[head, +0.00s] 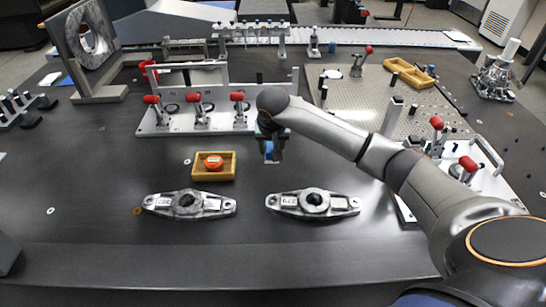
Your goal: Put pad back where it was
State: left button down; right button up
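My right gripper (270,157) reaches in from the right and points down over the dark table, just right of a small wooden tray. A small blue thing (269,148), which looks like the pad, shows between its fingers; the gripper looks shut on it. Its lower edge is partly hidden by the fingers. The wooden tray (232,175) holds a round orange-red thing (214,162). My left gripper is not in view.
Two metal castings (188,204) (313,203) lie in front of the gripper. Behind it stands a fixture plate (150,127) with red-knobbed clamps. A perforated plate (350,100) with a second wooden tray (409,72) is at the right. The table's front strip is clear.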

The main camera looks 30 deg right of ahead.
jog(key=shift+w+d+f, duration=0.1)
jog(key=shift+d+f, duration=0.1)
jog(key=shift+f, duration=0.1)
jog(key=shift+w+d+f, duration=0.1)
jog(key=shift+d+f, duration=0.05)
jog(key=shift+f, duration=1.55)
jog(key=shift+f+b, duration=0.15)
jog(key=shift+b, duration=0.15)
jog(key=o, duration=1.2)
jog(key=shift+r, duration=0.3)
jog(key=p+v, duration=0.1)
jog(key=v, duration=1)
jog(key=shift+r+p, duration=0.35)
jog(key=shift+p, duration=0.05)
